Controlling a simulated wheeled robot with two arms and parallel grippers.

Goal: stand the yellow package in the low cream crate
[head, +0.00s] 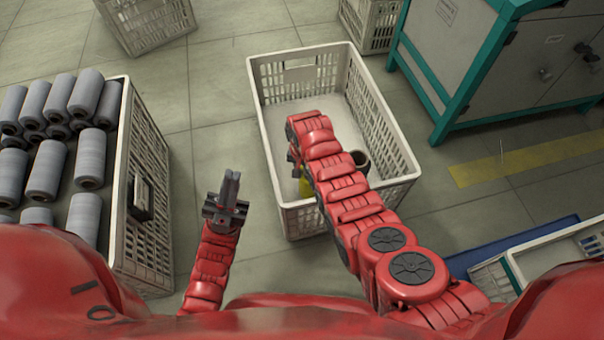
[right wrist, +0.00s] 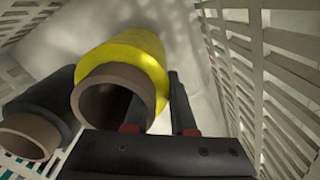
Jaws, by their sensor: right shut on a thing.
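The yellow package (right wrist: 135,60) is a yellow wound roll on a brown tube. In the right wrist view my right gripper (right wrist: 158,115) is shut on its near end, one finger at the tube's opening and the other along the outside. My left gripper (head: 231,183) is shut and empty, left of the crate.
A dark package (right wrist: 38,115) with a brown tube stands in the crate beside the yellow one; it also shows in the head view (head: 361,161). A crate of grey rolls (head: 146,190) stands left. A teal-framed cabinet (head: 500,65) stands at the upper right.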

